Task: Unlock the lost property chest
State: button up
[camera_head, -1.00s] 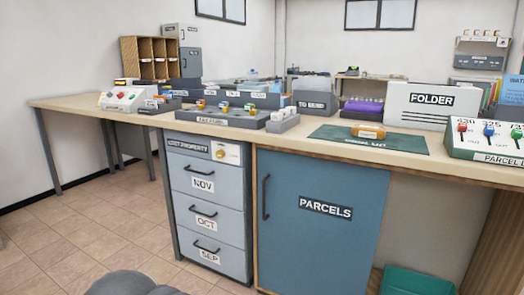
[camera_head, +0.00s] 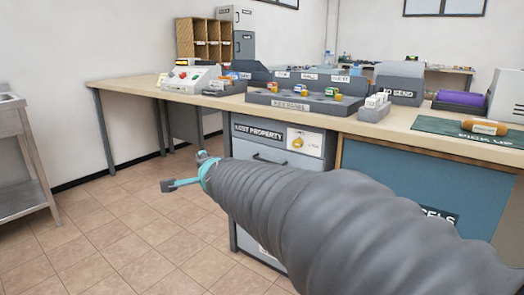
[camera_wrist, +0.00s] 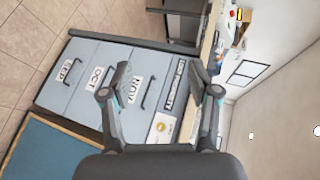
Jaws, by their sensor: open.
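The lost property chest (camera_head: 258,158) is a grey drawer unit under the counter, its label reading LOST PROPERTY. A white plate with a round yellow lock or knob (camera_head: 298,142) sits at the label's right. My arm hides much of the lower drawers. In the wrist view, the chest (camera_wrist: 88,80) appears sideways with NOV, OCT and SEP drawers, all looking shut, and the yellow piece (camera_wrist: 161,127) shows near my gripper. My gripper (camera_head: 183,172) is open and empty, left of the chest in the head view. Its spread fingers (camera_wrist: 160,73) frame the chest in the wrist view.
A dark tray (camera_head: 270,101) with several small coloured-topped items stands on the counter above the chest. A white device (camera_head: 190,78) with coloured buttons is left of it. A blue parcels cabinet (camera_head: 400,180) adjoins the chest. Floor at left is clear; a metal stand (camera_head: 20,150) is beyond.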

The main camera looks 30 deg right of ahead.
jog(key=w+d+m+h, duration=0.2)
jog(key=w+d+m, duration=0.2)
jog(key=m, duration=0.1)
jog(key=m+g+h+b, duration=0.5)
jog(key=m+h, duration=0.8)
jog(key=m, duration=1)
send_near(296, 144)
jog(key=shift+g, duration=0.7)
jog(key=p+x, duration=0.1)
jog(key=x, duration=0.5)
jog(key=p+x, duration=0.1)
jog(key=x, duration=0.2)
jog(key=shift+w+r+p, duration=0.3)
jog(key=shift+r, duration=0.1)
